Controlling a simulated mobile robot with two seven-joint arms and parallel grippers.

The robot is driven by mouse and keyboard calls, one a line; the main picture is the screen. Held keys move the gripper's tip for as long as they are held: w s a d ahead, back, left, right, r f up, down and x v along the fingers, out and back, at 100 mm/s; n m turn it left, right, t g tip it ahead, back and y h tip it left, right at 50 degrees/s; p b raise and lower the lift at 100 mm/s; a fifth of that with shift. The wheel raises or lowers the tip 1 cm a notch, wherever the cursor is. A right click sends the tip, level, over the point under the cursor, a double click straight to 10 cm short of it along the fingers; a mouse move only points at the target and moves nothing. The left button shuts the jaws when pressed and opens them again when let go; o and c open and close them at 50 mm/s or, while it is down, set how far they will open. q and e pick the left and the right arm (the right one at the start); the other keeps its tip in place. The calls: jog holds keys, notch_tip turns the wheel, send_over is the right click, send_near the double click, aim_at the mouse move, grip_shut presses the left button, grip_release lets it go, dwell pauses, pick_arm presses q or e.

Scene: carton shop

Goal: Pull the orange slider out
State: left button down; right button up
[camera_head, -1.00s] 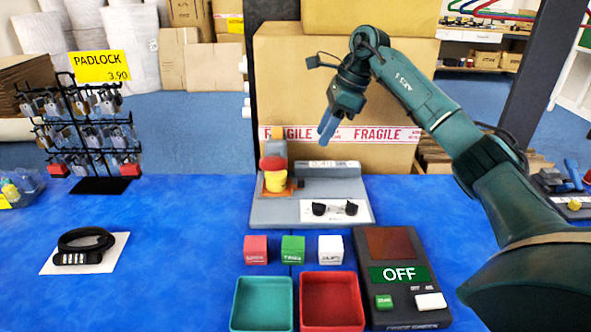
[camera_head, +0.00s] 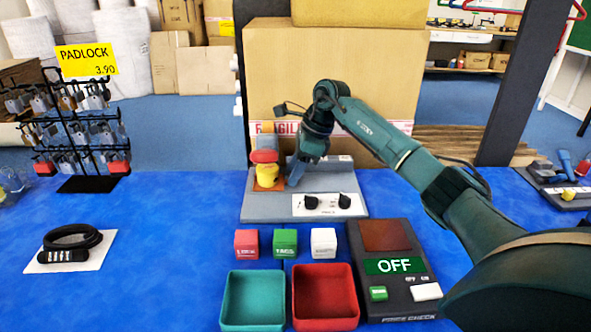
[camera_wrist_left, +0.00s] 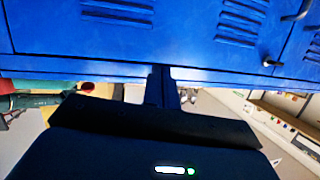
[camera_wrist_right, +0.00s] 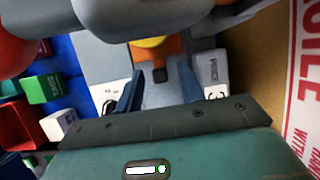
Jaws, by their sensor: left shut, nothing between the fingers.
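The grey panel (camera_head: 285,207) on the blue table has a red cap (camera_head: 264,156) on a yellow body (camera_head: 266,178). Orange shows in a plate (camera_head: 268,186) under the yellow body and a small piece (camera_head: 268,127) above the red cap; I cannot tell which is the slider. My right gripper (camera_head: 294,180) is low over the panel, just right of the yellow body. In the right wrist view its fingers (camera_wrist_right: 160,74) are apart, with grey panel parts beyond and no held thing visible. My left gripper (camera_wrist_left: 161,72) is shut and empty in its wrist view, facing blue metal doors.
A large carton (camera_head: 340,75) stands behind the panel. Two dark knobs (camera_head: 344,201) sit on its front right. Small cubes (camera_head: 285,242), open trays (camera_head: 253,298) and a price-check unit (camera_head: 393,290) stand nearer.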

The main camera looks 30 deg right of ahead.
jog(key=shift+c, duration=0.4)
pick_arm(q)
jog(key=shift+f, duration=0.1)
pick_arm(e)
grip_shut()
jog(key=s+d, duration=0.2)
jog(key=d, duration=0.1)
jog(key=s+d+p, duration=0.1)
jog(key=s+d, duration=0.1)
jog(key=d, duration=0.1)
jog(key=s+d, duration=0.2)
jog(key=d, duration=0.1)
jog(key=shift+d, duration=0.35)
pick_arm(q)
jog(key=shift+s+a+r+n+g, duration=0.15)
jog(key=shift+s+r+n+g, duration=0.15)
jog(key=shift+s+r+g, duration=0.1)
pick_arm(e)
jog(key=shift+c, duration=0.9)
grip_release()
jog(key=shift+d, duration=0.15)
pick_arm(q)
jog(key=shift+w, duration=0.1)
pick_arm(e)
jog(key=shift+o, duration=1.3)
